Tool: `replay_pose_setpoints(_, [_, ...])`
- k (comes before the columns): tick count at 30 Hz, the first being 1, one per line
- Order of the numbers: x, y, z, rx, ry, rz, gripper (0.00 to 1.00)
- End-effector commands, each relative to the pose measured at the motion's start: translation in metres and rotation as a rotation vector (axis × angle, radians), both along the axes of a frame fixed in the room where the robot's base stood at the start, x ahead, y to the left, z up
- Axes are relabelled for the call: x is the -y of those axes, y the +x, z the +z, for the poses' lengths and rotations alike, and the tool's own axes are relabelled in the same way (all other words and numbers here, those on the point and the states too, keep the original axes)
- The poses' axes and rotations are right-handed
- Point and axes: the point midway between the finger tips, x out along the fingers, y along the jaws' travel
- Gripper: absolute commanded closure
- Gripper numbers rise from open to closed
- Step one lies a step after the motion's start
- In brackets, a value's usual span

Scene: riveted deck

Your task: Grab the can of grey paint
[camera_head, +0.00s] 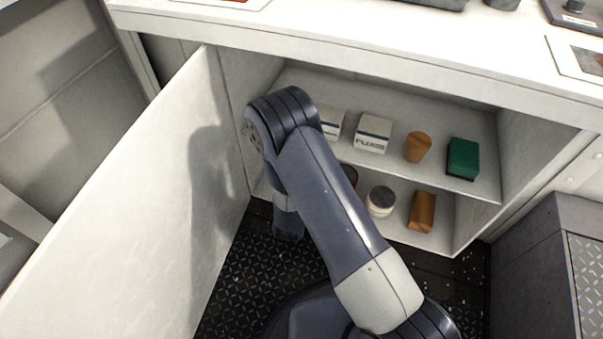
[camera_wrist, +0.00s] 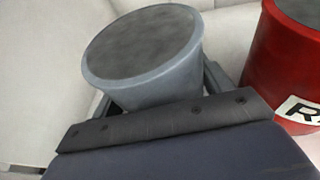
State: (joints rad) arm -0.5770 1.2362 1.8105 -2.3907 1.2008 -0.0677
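The can of grey paint (camera_wrist: 145,55) fills the upper middle of the wrist view, with a dark grey top and a lighter grey rim and side. My gripper (camera_wrist: 160,88) is around it, one finger on each side of the can, with the palm bar in front. The fingers look close to the can's sides, but their tips are hidden and I cannot tell whether they press on it. In the head view my arm reaches into the lower left of the open cabinet and hides both the gripper and the grey can.
A red can (camera_wrist: 285,60) stands just right of the grey can. The upper shelf (camera_head: 400,178) holds boxes and a cork-coloured piece (camera_head: 417,147). The open door (camera_head: 150,190) stands left of my arm.

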Motion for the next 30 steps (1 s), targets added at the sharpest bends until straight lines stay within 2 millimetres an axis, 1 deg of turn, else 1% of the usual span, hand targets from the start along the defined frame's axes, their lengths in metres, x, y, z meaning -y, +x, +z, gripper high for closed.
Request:
replay_pose_setpoints(1, [0.0, 0.0, 0.0, 0.0, 0.0, 0.0, 0.3])
replay_pose_setpoints(2, [0.0, 0.0, 0.0, 0.0, 0.0, 0.0, 0.33])
replay_pose_setpoints(13, [0.0, 0.0, 0.0, 0.0, 0.0, 0.0, 0.63])
replay_pose_setpoints(23, [-0.001, 0.0, 0.003, 0.002, 0.0, -0.001, 0.63])
replay_pose_setpoints(30, [-0.006, 0.001, 0.017, 0.002, 0.002, -0.007, 0.63])
